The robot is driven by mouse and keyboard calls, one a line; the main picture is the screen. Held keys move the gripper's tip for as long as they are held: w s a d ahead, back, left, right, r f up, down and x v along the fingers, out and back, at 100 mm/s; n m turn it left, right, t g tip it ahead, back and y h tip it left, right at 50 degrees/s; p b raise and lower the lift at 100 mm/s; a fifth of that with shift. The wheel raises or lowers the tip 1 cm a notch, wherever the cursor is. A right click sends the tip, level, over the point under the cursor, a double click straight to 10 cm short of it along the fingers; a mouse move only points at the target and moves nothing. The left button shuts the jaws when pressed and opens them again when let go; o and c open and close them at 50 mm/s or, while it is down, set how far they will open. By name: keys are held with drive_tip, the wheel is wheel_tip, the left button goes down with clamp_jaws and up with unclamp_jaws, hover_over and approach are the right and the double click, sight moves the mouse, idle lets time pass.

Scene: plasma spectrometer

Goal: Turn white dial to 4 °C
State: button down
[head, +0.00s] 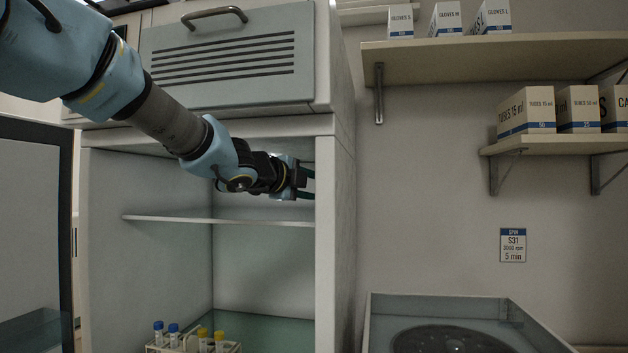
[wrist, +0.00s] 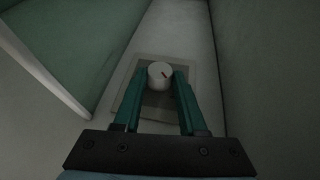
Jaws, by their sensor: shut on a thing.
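The white dial (wrist: 160,75) shows in the wrist view, round, with a dark red-brown pointer mark on its face that points up and to the left or down and to the right; I cannot tell which end leads. It sits on a grey square plate (wrist: 149,112) on the cabinet's inner wall. My gripper (wrist: 158,82) has its two green fingers on either side of the dial, shut on it. In the head view my gripper (head: 306,183) reaches into the upper part of the open cabinet (head: 325,250), and the dial is hidden there. No temperature markings are readable.
A glass shelf (head: 220,220) lies just below my gripper. A rack of capped tubes (head: 190,345) stands lower in the cabinet. The open door (head: 66,240) is at left. A centrifuge (head: 450,338) stands at right.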

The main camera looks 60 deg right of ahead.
drive_tip(key=shift+c, duration=2.3)
unclamp_jaws()
drive_tip(key=shift+a, duration=0.1)
drive_tip(key=a+r+b, duration=0.1)
drive_tip(key=a+b, duration=0.1)
drive_tip(key=a, duration=0.8)
drive_tip(key=shift+w+a+r, duration=0.25)
drive_tip(key=shift+w, duration=0.15)
